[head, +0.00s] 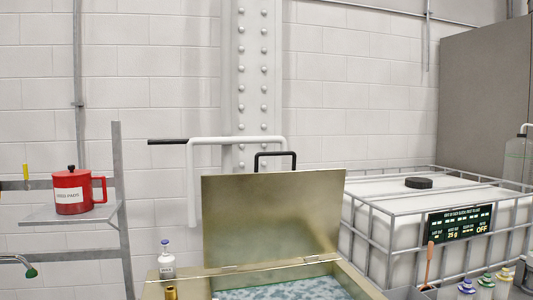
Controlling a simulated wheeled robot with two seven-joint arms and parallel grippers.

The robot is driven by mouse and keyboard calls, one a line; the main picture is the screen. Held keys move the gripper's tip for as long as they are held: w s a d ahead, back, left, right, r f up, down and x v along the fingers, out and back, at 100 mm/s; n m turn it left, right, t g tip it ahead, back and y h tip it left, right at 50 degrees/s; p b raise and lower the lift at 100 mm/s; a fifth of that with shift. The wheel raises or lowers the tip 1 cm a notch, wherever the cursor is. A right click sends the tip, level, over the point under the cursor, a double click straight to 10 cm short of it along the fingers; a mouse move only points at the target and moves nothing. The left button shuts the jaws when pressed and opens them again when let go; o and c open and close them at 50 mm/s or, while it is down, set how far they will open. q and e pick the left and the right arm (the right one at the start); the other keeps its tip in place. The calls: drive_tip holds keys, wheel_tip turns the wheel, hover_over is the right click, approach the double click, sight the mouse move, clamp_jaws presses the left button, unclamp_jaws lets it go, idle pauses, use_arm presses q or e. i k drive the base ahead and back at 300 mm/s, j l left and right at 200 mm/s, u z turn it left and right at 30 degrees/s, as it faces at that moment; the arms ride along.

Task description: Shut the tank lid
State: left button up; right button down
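The tank lid (272,222) is a flat, dull brass-coloured panel standing open, nearly upright, along the back edge of the tank. A black handle (275,155) shows above the lid's top edge. The tank (365,284) is at the bottom middle, its near part cut off by the frame. Through its opening I see a mottled blue-white surface (290,290). Hinges (313,259) show at the lid's lower edge. Neither of my grippers is in view.
A small white bottle (167,264) and a brass fitting (171,293) are at the tank's left. A red lidded mug (74,192) stands on a shelf at left. A white pipe (192,190) with a black end is behind the lid. A caged white container (400,225) stands right.

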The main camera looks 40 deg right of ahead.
sight(275, 206)
drive_tip(key=k+l+u, duration=0.15)
drive_tip(key=l, duration=0.35)
drive_tip(key=k+l+u, duration=0.15)
drive_tip(key=l, duration=0.35)
drive_tip(key=k+l+u, duration=0.2)
drive_tip(key=l, duration=0.25)
drive_tip(key=k+l+u, duration=0.15)
drive_tip(key=l, duration=0.3)
drive_tip(key=k+l+u, duration=0.15)
drive_tip(key=k+l, duration=0.45)
drive_tip(key=l, duration=0.15)
drive_tip(key=k+l, duration=0.25)
drive_tip(key=l, duration=0.15)
drive_tip(key=k+l, duration=0.2)
drive_tip(key=l, duration=0.2)
drive_tip(key=k+l, duration=0.25)
drive_tip(key=l, duration=0.15)
